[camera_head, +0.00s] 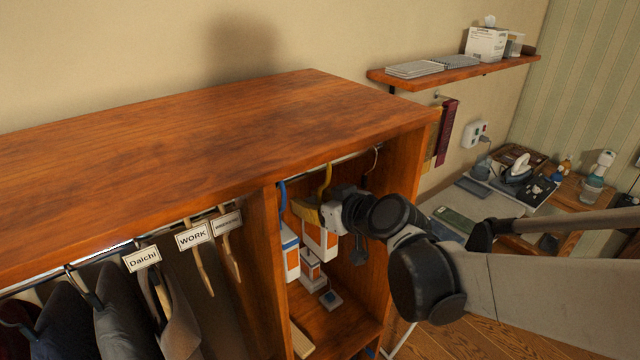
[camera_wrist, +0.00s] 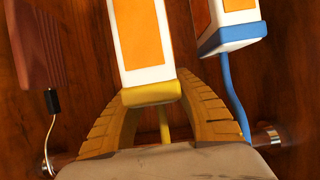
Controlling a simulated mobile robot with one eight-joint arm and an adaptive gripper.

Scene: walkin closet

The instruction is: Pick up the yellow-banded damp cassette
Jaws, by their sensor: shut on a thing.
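The yellow-banded damp cassette (camera_head: 319,243), white with an orange panel and a yellow hook (camera_head: 326,178), is upright in the right compartment of the wooden closet. Its hook reaches up near the rail; I cannot tell whether it bears on the rail. My gripper (camera_head: 313,213) is shut on its yellow-banded top from the right. In the wrist view, the yellow-brown fingers (camera_wrist: 160,92) flank the yellow band, and the cassette (camera_wrist: 143,45) extends away between them. The fingers partly hide the band and hook.
A blue-banded cassette (camera_head: 290,254) hangs close on the left, also in the wrist view (camera_wrist: 228,20). A smaller white-and-orange box (camera_head: 312,272) and a small block (camera_head: 331,299) sit below. The closet's side panel (camera_head: 403,190) is close to my arm.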

